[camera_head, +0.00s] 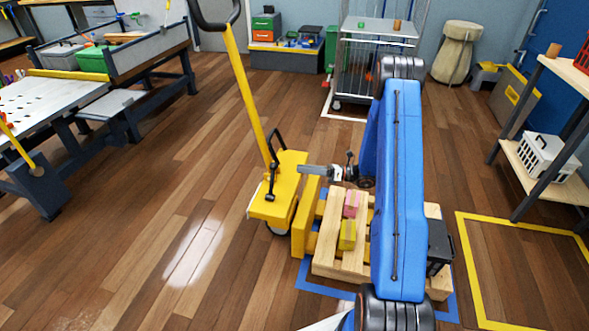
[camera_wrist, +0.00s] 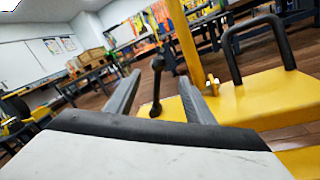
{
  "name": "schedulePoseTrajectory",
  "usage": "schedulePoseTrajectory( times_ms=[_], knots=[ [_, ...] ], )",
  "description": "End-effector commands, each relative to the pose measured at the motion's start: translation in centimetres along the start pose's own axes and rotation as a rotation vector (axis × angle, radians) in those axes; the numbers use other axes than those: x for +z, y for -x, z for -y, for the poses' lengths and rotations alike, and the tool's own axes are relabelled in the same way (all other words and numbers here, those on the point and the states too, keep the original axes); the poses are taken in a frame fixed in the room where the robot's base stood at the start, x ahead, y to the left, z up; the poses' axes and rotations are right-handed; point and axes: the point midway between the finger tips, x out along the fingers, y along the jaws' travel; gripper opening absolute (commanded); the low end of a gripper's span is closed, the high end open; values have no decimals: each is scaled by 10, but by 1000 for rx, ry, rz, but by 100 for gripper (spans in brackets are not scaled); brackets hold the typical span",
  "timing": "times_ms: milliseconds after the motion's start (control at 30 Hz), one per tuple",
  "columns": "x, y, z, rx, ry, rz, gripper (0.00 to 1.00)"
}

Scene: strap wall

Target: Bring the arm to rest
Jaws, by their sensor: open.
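My blue arm reaches over a wooden pallet (camera_head: 337,265), and my gripper (camera_head: 303,169) points left toward a yellow pallet truck (camera_head: 262,208). In the wrist view my gripper (camera_wrist: 160,88) shows two grey fingers spread apart with nothing held between them. A black lever with a round knob (camera_wrist: 157,80) on the truck appears beyond the gap between the fingers. I cannot tell how far it is from them. The truck's black loop handle (camera_wrist: 233,50) stands to the right in that view.
The truck's tall yellow pole (camera_head: 246,95) rises beside the gripper. A wire cart (camera_head: 375,70) stands behind, a shelf (camera_head: 540,160) at right. Floor at left front is clear.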

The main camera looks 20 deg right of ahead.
Motion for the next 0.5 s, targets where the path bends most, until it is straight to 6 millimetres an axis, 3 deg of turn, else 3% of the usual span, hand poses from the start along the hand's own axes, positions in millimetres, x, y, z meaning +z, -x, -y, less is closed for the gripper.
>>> schedulePoseTrajectory(
  times_ms=[500],
  knots=[
    [0,7,0,1,0,0,49]
  ],
)
